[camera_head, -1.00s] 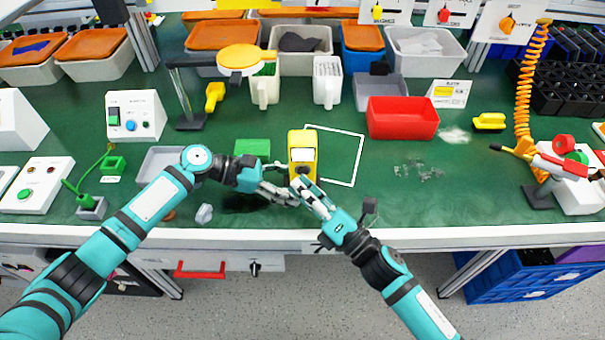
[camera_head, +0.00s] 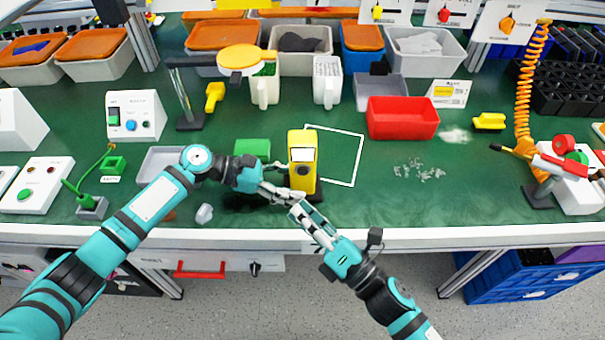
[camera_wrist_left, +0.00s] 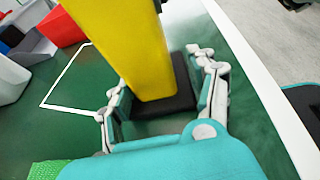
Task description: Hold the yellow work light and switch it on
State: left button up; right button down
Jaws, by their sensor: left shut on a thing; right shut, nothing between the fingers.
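The yellow work light (camera_head: 302,176) stands upright on the green bench in the head view, with a pale panel and a dark round knob on its front. Its yellow body (camera_wrist_left: 137,50) and black base also show in the left wrist view. My left gripper (camera_head: 287,194) is shut on the work light low down, with one finger on each side in the left wrist view. My right gripper (camera_head: 297,206) is shut and empty, just in front of the light's base, apart from the knob. Whether the lamp is lit I cannot tell.
A white outlined square (camera_head: 357,171) lies bare right of the light. A red bin (camera_head: 402,119) stands beyond it. A green block (camera_head: 252,148) and a grey tray (camera_head: 160,157) are to the left. The bench's front edge (camera_head: 430,238) runs under my arms.

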pick_arm(q)
jog(key=o, duration=1.3)
jog(key=shift+c, duration=0.2)
jog(key=shift+a, duration=0.1)
